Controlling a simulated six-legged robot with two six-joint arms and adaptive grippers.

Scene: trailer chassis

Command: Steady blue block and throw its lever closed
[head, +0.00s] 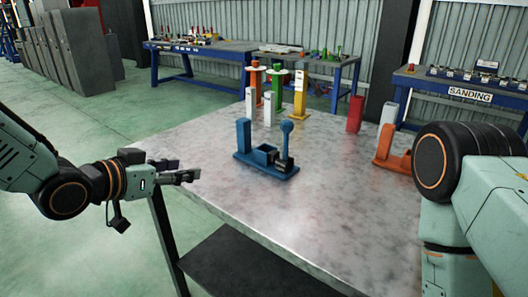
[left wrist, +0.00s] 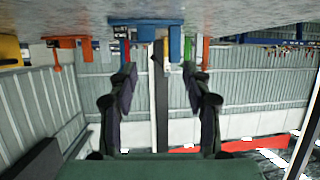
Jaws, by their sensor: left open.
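The blue block (head: 262,156) stands on the metal table, with a tall blue post at its left end. Its lever (head: 286,139) stands roughly upright at the right end, topped by a round blue knob. My left gripper (head: 183,169) is off the table's left edge, left of the block and apart from it. Its fingers are spread and empty. In the left wrist view, which is upside down, the blue block (left wrist: 146,21) shows at the top, beyond the open left gripper (left wrist: 160,75). My right gripper is out of view; only my right arm shows.
Behind the block on the metal table (head: 325,200) stand white blocks (head: 267,106), an orange stand (head: 254,78), a green stand (head: 277,85) and a yellow stand (head: 300,98). A red block (head: 355,114) and an orange block (head: 392,152) are at right. The front is clear.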

